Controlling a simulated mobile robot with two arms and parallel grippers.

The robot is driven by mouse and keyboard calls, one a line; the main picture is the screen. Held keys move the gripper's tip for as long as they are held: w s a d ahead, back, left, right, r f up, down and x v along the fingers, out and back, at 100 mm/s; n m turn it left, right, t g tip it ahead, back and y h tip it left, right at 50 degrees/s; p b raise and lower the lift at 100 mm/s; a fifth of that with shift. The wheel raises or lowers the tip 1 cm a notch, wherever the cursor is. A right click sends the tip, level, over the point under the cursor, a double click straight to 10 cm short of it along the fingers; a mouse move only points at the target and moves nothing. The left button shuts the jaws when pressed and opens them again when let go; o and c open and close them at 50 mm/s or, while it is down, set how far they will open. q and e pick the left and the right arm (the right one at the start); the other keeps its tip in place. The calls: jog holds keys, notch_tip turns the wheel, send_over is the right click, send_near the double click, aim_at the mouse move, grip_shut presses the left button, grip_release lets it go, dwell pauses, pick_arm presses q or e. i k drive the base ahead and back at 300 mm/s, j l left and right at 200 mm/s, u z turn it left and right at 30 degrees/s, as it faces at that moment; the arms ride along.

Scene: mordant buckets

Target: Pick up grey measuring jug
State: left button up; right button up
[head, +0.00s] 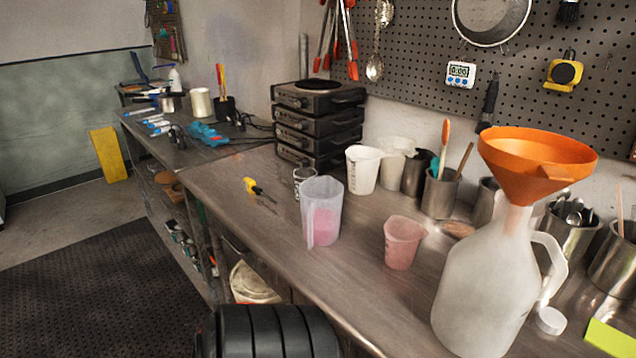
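I cannot tell for certain which vessel is the grey measuring jug. A dark grey, jug-like vessel (414,174) stands upright at the back of the bench, partly hidden by neighbours. A tall translucent, greyish measuring jug (322,195) with pink contents stands upright nearer the bench's front edge. Two white jugs (362,172) stand behind it, left of the dark vessel. Neither of my grippers shows in the head view. Nothing is seen holding any of these vessels.
A pink cup (402,243) and a big white bottle (485,280) with an orange funnel (535,160) stand on the bench (345,282) at right. Stacked black hotplates (318,110) stand behind.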

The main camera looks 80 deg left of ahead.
aim_at(321, 197)
jog(key=u, duration=2.35)
